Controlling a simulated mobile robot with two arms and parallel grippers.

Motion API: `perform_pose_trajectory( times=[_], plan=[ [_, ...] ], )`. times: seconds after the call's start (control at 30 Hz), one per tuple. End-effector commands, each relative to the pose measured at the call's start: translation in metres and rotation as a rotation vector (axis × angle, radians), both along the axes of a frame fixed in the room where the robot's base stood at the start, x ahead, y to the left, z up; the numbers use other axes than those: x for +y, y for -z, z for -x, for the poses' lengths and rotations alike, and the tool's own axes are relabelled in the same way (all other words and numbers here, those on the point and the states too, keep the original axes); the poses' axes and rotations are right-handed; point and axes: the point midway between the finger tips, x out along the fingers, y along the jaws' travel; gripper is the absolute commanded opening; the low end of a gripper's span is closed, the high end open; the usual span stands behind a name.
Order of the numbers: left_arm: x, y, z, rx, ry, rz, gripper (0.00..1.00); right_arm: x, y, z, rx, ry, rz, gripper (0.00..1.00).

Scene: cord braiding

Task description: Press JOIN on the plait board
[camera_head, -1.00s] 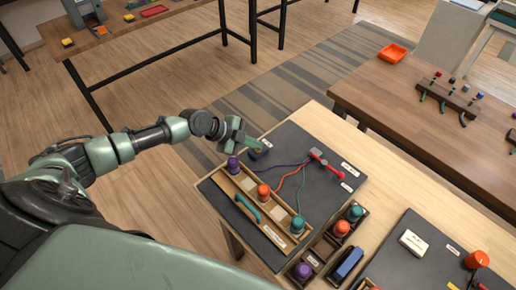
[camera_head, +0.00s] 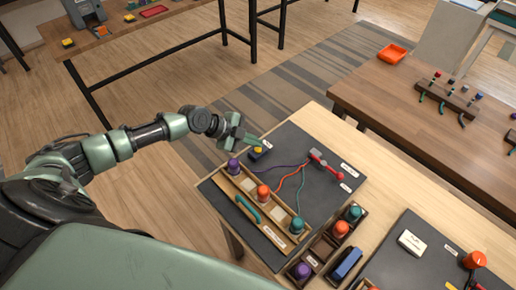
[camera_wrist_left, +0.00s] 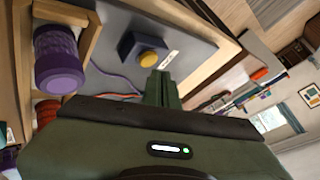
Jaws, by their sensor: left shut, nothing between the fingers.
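The plait board (camera_head: 320,195) is a dark panel on the light wood table. At its far left corner sits a dark blue box with a yellow button (camera_head: 258,150); in the left wrist view the button (camera_wrist_left: 148,57) shows whole, with a small white label beside it whose text is too small to read. My left gripper (camera_head: 250,139) is shut and empty, just above and beside the box. In the left wrist view its fingertips (camera_wrist_left: 161,82) appear apart from the button.
A wooden rack with purple, orange and teal bobbins (camera_head: 264,192) stands on the board. Cords run from it to a red-handled clamp (camera_head: 325,165). A compartment tray (camera_head: 330,243) stands nearer. A second dark board (camera_head: 425,262) lies at right.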

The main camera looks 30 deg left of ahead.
Motion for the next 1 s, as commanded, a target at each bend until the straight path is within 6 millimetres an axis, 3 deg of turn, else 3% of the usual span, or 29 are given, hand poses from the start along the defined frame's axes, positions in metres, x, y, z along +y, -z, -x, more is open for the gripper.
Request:
perform_pose_trajectory(
  times=[0.53, 1.0],
  plan=[
    [0.0, -0.048, 0.0, -0.001, 0.0, 0.0, 0.0, 0.001, -0.028, 0.0, 0.0, 0.0, -0.001, 0.53],
    [0.0, -0.05, 0.0, -0.001, -0.001, 0.0, 0.0, 0.001, -0.028, 0.0, 0.0, 0.0, -0.002, 0.53]
  ],
)
